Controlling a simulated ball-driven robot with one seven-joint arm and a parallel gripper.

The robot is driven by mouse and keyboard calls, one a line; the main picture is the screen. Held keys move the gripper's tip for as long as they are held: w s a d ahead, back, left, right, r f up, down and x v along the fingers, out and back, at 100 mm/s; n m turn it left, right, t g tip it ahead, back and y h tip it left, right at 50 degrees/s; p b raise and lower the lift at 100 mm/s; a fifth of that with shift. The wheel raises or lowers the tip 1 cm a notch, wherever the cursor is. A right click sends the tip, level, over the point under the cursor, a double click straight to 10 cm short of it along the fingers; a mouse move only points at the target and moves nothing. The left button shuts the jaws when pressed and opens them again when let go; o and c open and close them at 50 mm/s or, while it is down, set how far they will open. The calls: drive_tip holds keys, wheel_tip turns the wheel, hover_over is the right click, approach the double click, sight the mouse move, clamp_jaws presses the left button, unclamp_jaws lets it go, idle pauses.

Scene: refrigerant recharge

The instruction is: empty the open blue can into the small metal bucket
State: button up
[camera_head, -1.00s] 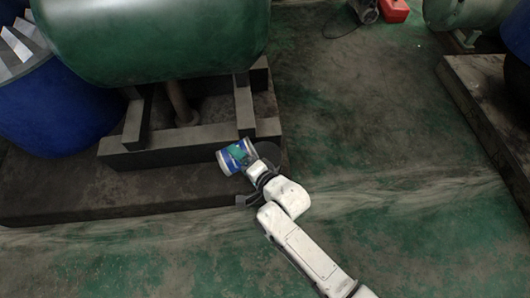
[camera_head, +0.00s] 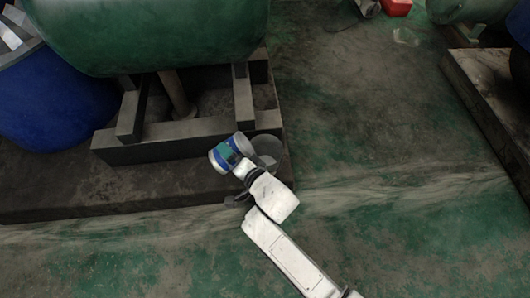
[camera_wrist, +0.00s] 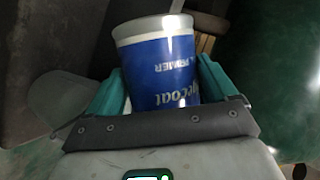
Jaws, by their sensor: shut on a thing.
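The small metal bucket (camera_head: 268,150) shows grey just right of the can, partly hidden by my gripper. A grey rounded shape (camera_wrist: 58,98) at left in the wrist view may be the bucket.
A large green tank (camera_head: 150,35) on a dark stand (camera_head: 180,138) is close behind the can. A blue barrel (camera_head: 55,100) stands at left. A red object (camera_head: 397,7) lies far back. The floor (camera_head: 390,130) at right is mostly clear.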

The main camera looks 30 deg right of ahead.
drive_tip(key=n+h+b, duration=0.1)
drive_tip(key=n+b, duration=0.1)
drive_tip(key=b, duration=0.1)
drive_tip(key=shift+w+a+r+h, duration=0.1)
drive_tip(key=shift+a+r+h, duration=0.05)
drive_tip(key=shift+r+h, duration=0.25)
drive_tip(key=shift+a+f+n+g+b, duration=0.1)
drive_tip(key=shift+f+n+g+b, duration=0.2)
drive_tip(key=shift+f+n+b, duration=0.15)
drive_tip(key=shift+h, duration=0.4)
drive_tip(key=shift+a+f+n+h, duration=0.5)
drive_tip(key=shift+a+f+n, duration=0.1)
drive_tip(key=shift+a+n, duration=0.15)
wheel_tip(320, 180, down, 7)
drive_tip(key=a+n+h, duration=0.2)
drive_tip(key=n+h, duration=0.1)
drive_tip(key=shift+w+a+f, duration=0.15)
drive_tip(key=shift+a+f, duration=0.05)
drive_tip(key=shift+a, duration=0.05)
